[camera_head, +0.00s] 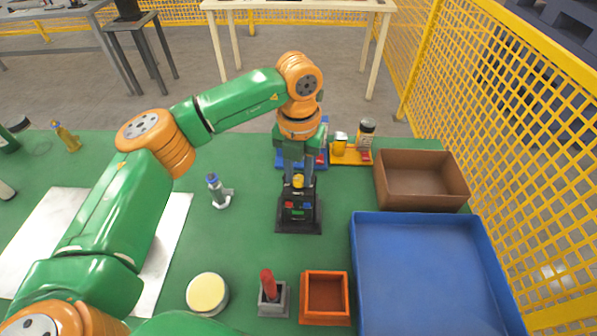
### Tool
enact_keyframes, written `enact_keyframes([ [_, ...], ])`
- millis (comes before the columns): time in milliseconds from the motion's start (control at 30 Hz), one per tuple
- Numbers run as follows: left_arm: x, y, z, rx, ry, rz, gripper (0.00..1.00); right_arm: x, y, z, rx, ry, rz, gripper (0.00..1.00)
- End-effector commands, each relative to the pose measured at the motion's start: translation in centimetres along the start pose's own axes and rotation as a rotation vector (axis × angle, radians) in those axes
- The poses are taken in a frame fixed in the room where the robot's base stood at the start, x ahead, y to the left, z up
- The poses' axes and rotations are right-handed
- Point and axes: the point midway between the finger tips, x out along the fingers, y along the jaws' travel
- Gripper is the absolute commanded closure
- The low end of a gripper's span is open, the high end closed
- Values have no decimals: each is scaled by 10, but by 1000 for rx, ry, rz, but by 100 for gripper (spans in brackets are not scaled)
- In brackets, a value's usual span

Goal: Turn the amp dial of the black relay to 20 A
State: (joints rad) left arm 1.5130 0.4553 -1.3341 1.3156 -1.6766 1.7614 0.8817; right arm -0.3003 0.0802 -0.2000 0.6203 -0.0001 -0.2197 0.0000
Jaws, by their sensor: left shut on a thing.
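The black relay (299,212) stands upright on a dark base on the green table, near the middle of the head view. Its face carries small red, blue and green parts. A yellow amp dial (298,181) shows at its top. My left gripper (298,184) reaches down from above, with its fingers shut on the dial, one on each side. The dial's scale and its setting are too small to read. My right gripper is not in view.
A brown box (421,184) and a large blue bin (430,218) stand to the right. An orange tray (347,317), a grey stand with a red handle (268,284) and a round cream-topped jar (207,294) are in front.

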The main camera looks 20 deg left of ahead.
Motion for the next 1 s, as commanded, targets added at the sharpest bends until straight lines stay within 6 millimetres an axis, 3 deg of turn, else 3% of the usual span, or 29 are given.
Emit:
enact_keyframes([
  [467, 1, 0, 0, 143, 1, 0, 100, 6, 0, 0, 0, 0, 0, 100],
  [1000, 1, 0, 0, 643, 1, -1, 100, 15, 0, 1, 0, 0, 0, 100],
])
